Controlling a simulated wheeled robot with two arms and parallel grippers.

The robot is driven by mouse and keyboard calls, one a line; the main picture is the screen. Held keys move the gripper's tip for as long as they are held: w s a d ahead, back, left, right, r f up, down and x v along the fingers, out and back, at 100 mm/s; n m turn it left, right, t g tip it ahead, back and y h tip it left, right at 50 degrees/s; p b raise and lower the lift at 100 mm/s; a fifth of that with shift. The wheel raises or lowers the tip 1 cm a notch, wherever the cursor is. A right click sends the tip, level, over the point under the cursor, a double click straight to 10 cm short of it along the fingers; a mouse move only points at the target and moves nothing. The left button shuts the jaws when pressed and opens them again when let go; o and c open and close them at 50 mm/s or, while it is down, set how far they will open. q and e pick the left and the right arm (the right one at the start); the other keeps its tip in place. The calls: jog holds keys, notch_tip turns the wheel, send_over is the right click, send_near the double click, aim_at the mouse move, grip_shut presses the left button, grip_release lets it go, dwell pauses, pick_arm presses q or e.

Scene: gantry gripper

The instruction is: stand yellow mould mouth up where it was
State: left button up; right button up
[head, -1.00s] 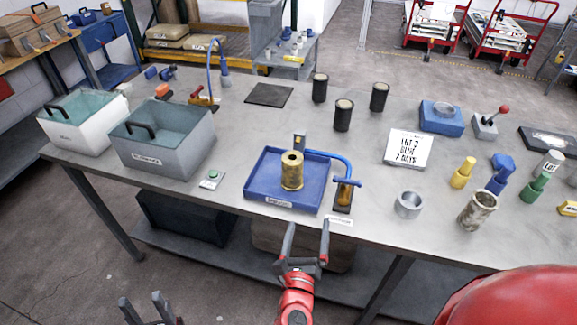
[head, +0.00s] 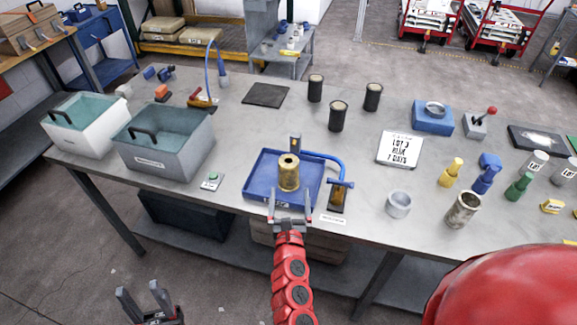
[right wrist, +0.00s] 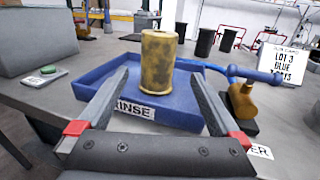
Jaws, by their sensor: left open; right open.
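The yellow mould (head: 289,174), a worn brass-coloured cylinder, stands upright in the blue rinse tray (head: 256,185). In the head view its top shows a small dark round hole; I cannot tell whether this is its mouth. In the right wrist view the mould (right wrist: 158,62) stands ahead, between the lines of the fingers. My right gripper (head: 289,193) is open at the tray's front edge, its fingertips short of the mould and apparently not touching it. My left gripper (head: 138,290) is open and empty, low in front of the table.
A blue-handled tap-like tool (head: 338,194) stands close right of the tray, its blue hose curving behind. A grey tub (head: 180,160) and green button box (head: 211,181) are left. A metal ring (head: 398,205) and worn cylinder (head: 462,211) stand right. Black cylinders (head: 337,116) stand behind.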

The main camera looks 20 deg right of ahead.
aim_at(289, 180)
jog(key=shift+f+p+x, duration=0.15)
jog(key=shift+p+x, duration=0.1)
jog(key=shift+x, duration=1.7)
jog(key=shift+f+p+x, duration=0.15)
jog(key=shift+p+x, duration=0.1)
jog(key=shift+x, duration=1.7)
jog(key=shift+a, duration=0.15)
